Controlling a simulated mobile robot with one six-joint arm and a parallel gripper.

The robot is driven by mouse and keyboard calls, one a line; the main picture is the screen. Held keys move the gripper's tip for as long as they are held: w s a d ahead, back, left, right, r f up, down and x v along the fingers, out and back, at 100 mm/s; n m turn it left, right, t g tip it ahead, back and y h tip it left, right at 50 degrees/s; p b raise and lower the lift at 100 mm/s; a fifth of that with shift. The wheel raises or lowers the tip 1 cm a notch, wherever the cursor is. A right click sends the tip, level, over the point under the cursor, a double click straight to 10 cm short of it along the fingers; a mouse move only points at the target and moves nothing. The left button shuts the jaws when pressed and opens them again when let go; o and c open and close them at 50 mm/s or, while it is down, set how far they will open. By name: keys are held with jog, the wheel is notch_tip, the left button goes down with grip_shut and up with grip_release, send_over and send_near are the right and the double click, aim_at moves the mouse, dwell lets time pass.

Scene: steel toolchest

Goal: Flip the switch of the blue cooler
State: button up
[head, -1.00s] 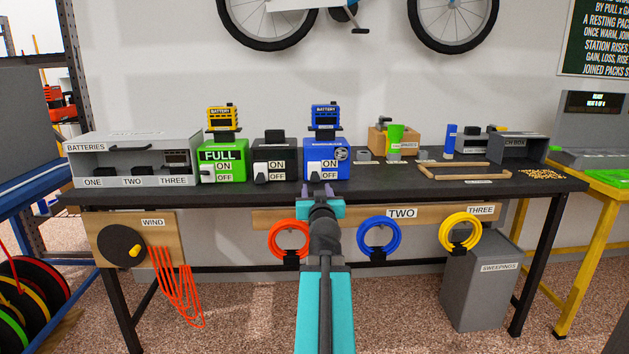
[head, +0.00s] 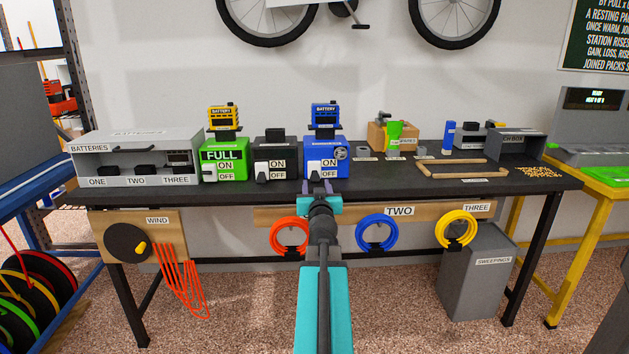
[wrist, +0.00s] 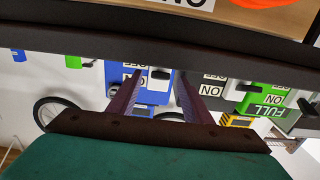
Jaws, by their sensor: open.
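The blue cooler (head: 341,171) stands on the dark bench, with a blue battery (head: 325,116) on top. Its white switch (head: 315,176) is on the lower left of its front, down beside the OFF label. My gripper (head: 319,187) is open and empty, in front of the bench edge just below the cooler in the head view. In the wrist view, which is upside down, the blue cooler (wrist: 158,82) shows between and behind the open fingers of my gripper (wrist: 156,98). The fingers look apart from the switch.
A black unit (head: 275,160) and a green FULL unit (head: 223,160) stand left of the cooler, with similar switches. The bench edge (head: 230,201) lies close to my gripper. Hanging rings, such as the blue one (head: 361,235), are below.

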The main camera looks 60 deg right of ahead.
aim_at(315, 175)
jog(key=shift+x, duration=1.25)
